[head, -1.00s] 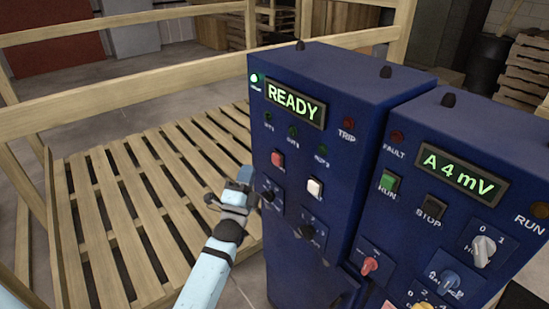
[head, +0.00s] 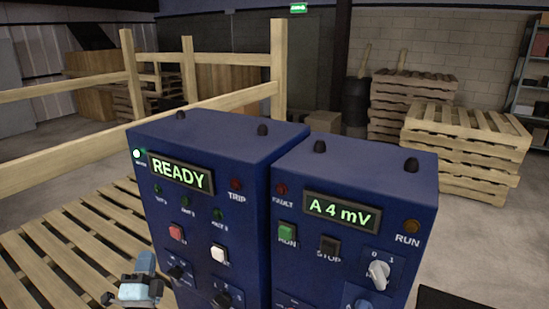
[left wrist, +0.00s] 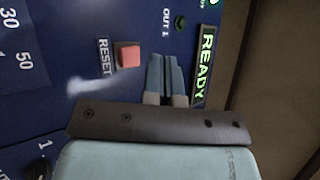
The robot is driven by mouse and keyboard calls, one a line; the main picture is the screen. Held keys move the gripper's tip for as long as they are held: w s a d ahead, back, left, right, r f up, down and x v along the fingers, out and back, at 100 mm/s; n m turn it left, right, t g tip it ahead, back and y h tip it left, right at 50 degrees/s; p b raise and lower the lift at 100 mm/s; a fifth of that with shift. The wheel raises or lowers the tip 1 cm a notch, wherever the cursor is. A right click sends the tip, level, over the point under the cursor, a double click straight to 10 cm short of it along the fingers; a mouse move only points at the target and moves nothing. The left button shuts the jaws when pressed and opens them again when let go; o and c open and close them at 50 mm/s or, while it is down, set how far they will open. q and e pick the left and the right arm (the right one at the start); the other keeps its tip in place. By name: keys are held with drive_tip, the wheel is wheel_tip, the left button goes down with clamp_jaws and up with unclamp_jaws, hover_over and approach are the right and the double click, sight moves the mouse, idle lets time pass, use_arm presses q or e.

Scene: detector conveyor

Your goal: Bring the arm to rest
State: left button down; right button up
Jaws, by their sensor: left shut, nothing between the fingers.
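My left gripper (head: 141,285) is low in the head view, at the left front edge of the left blue cabinet (head: 255,160). In the left wrist view its two fingers (left wrist: 164,62) are together with nothing between them, in front of the panel beside the red RESET button (left wrist: 129,55). I cannot tell whether they touch the panel. The left cabinet's display (head: 181,173) reads READY, and its green lamp (head: 140,153) is lit. My right gripper is not in view.
The right cabinet (head: 390,185), reading "A 4 mV", stands close beside the left one. A wooden slatted platform (head: 75,240) with rails (head: 200,112) lies to the left and behind. Stacked pallets (head: 465,150) stand at the back right, with open floor before them.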

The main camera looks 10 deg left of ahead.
use_arm(q)
drive_tip(key=s+d+f+n+g+h, duration=0.2)
drive_tip(key=s+d+f+n+g, duration=0.1)
drive_tip(key=s+f, duration=0.5)
drive_tip(key=s+d+f+n+g+h+p, duration=0.1)
drive_tip(key=s+d+f+n+g+h, duration=0.2)
drive_tip(key=s+d+f, duration=0.5)
drive_tip(key=s+d+f+n+g+h, duration=0.2)
drive_tip(key=s+d+f+n+g, duration=0.2)
drive_tip(key=s, duration=0.5)
wheel_tip(320, 180, down, 4)
drive_tip(key=d+g, duration=0.2)
drive_tip(key=shift+d+n+g+h, duration=0.2)
drive_tip(key=shift+n+g+h, duration=0.1)
drive_tip(key=shift+n+h, duration=0.1)
drive_tip(key=shift+r, duration=0.1)
